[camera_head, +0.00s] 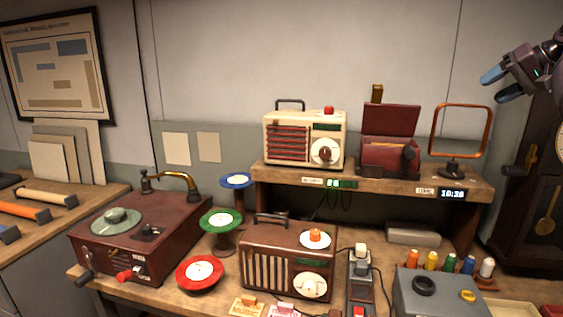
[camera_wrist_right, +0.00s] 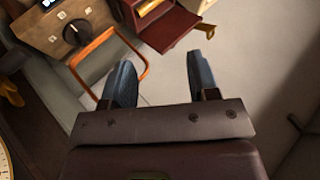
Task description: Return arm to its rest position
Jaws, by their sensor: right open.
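My right gripper (camera_head: 497,84) is at the top right of the head view, raised in front of the wall and clear of the shelf. In the right wrist view its two blue fingers (camera_wrist_right: 160,82) are spread apart, with nothing between them. The right gripper is above and to the right of an orange loop-shaped frame (camera_head: 489,133) on a dark stand. That loop also shows in the right wrist view (camera_wrist_right: 142,66), left of the fingers. My left gripper is in neither view.
A wooden shelf (camera_head: 390,181) holds a cream radio (camera_head: 290,132) and an open red box (camera_head: 388,118). A tall clock (camera_head: 541,190) stands at the right, close to my right gripper. Below are a brown radio (camera_head: 262,262) and a record player (camera_head: 120,262). The wall area above the shelf is free.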

